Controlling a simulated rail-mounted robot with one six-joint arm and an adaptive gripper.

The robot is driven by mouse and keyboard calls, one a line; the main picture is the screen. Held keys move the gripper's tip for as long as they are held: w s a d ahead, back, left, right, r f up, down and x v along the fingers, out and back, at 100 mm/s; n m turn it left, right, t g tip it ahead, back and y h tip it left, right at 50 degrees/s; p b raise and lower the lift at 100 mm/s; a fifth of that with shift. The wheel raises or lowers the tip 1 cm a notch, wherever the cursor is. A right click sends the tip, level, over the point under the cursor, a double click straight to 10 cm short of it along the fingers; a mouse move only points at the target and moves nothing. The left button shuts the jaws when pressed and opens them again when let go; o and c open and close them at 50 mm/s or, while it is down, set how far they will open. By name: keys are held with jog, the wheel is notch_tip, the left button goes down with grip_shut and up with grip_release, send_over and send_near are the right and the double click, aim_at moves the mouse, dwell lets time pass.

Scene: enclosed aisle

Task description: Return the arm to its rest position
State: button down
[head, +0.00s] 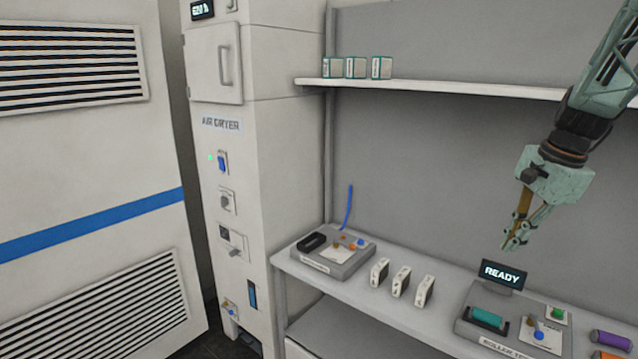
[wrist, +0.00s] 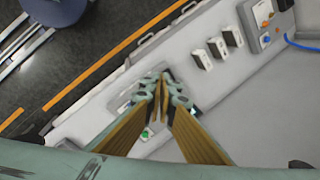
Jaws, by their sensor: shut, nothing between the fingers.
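My gripper (head: 512,240) hangs at the right in the head view, pointing down above the bench and clear of it. Its two fingers are together with nothing between them. In the wrist view my gripper (wrist: 160,82) shows its fingertips meeting over the bench, partly hiding the station below. The arm comes in from the upper right corner of the head view.
A bench (head: 375,312) carries a tester with a READY display (head: 502,274), several small white boxes (head: 401,281) and a grey station (head: 333,255). A shelf (head: 430,88) with three boxes is above. The air dryer cabinet (head: 225,185) stands left.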

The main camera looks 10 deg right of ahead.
jog(key=s+a+r+n+b, duration=0.1)
jog(key=s+a+r+n, duration=0.25)
jog(key=a, duration=0.35)
jog(key=s+a+r+n+t+b, duration=0.15)
jog(key=s+a, duration=0.25)
jog(key=a, duration=0.4)
jog(key=s+a+r+n+g+b, duration=0.1)
jog(key=s+a+r+n, duration=0.2)
jog(key=a, duration=0.4)
jog(key=s+a+f+n+b, duration=0.1)
jog(key=s+a+f+n, duration=0.2)
jog(key=s, duration=0.9)
jog(key=s+a+f+n+h+b, duration=0.1)
jog(key=s+a+f+n, duration=0.3)
jog(key=s, duration=0.9)
jog(key=shift+s+a+n+t+b, duration=0.15)
jog(key=shift+a+n+t+b, duration=0.45)
jog(key=shift+a+n, duration=0.9)
jog(key=shift+a+m, duration=0.3)
jog(key=shift+m, duration=0.1)
